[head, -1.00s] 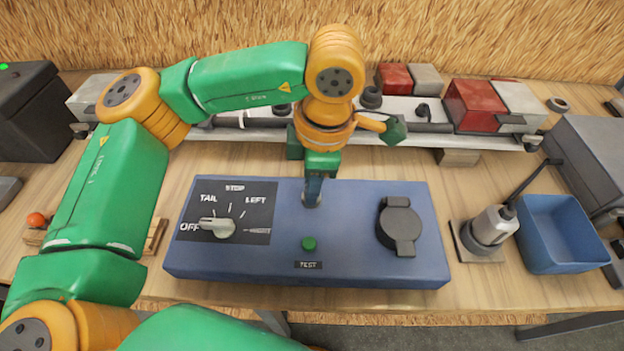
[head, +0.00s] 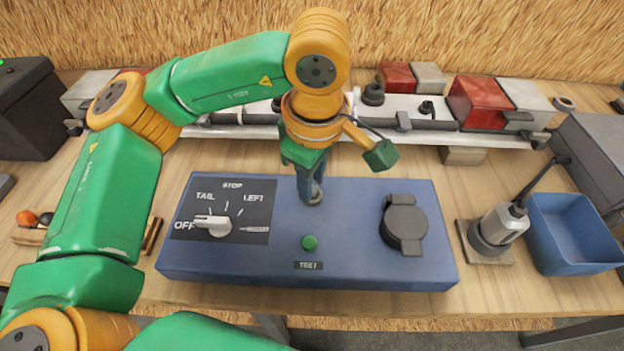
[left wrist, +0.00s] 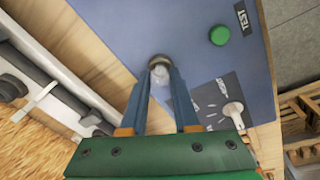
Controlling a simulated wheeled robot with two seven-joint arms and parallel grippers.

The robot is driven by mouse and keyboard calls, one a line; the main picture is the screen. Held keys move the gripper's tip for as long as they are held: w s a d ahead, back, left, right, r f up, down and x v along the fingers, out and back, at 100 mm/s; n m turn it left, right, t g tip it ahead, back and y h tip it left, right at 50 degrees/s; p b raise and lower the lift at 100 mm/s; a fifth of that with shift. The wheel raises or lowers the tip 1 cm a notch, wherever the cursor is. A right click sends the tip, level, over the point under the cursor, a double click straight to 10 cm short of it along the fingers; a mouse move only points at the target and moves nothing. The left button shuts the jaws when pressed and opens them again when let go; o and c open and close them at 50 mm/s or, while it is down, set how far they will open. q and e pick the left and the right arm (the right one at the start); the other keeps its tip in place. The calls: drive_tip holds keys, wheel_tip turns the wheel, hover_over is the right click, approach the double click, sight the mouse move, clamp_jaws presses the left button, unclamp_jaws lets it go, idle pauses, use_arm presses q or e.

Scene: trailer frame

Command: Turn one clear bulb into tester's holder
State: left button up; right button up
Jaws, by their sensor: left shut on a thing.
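The blue tester box (head: 350,262) lies on the bench with a dial (head: 213,225), a green TEST button (head: 309,242) and a round black cap (head: 404,222). My left gripper (head: 311,193) points down at the holder near the tester's back edge. In the left wrist view its two blue fingers (left wrist: 163,80) are shut on a clear bulb (left wrist: 166,78), a small glassy shape at the holder's round grey rim (left wrist: 159,61). The fingers mostly hide the bulb in the head view. I cannot tell how deep it sits. My right gripper is not in view.
A wooden tray (head: 28,236) with an orange bulb (head: 26,217) stands at the left, partly behind my arm. A lever device (head: 497,230) and a blue bin (head: 574,235) stand at the right. A light bar (head: 228,131) with red and clear lamps runs behind the tester.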

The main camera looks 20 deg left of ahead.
use_arm(q)
drive_tip(key=o, duration=1.3)
wheel_tip(320, 180, up, 7)
drive_tip(key=p, duration=0.5)
drive_tip(key=shift+r+p, duration=0.1)
drive_tip(key=shift+p, duration=0.2)
